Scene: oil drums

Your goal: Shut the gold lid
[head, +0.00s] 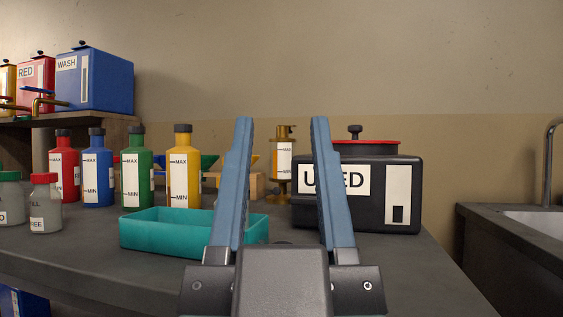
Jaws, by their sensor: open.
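A gold vessel (283,187) with a white level label stands on the work table, seen between my gripper's fingers. Its gold lid (283,130) shows as a small cap at the top, with a little part sticking out at the right. The lid is too small to tell whether it is open or shut. My gripper (282,122) is open and empty, its two blue fingers pointing up and away from me. In the picture the fingers stand on either side of the vessel, nearer to me than it is. The right finger overlaps the black USED container.
The black USED container (404,193) with a red top stands right of the vessel. A teal tray (160,236) lies front left. Yellow (184,178), green (137,184), blue (98,182) and red (64,185) bottles stand behind it. A sink (530,220) is at right.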

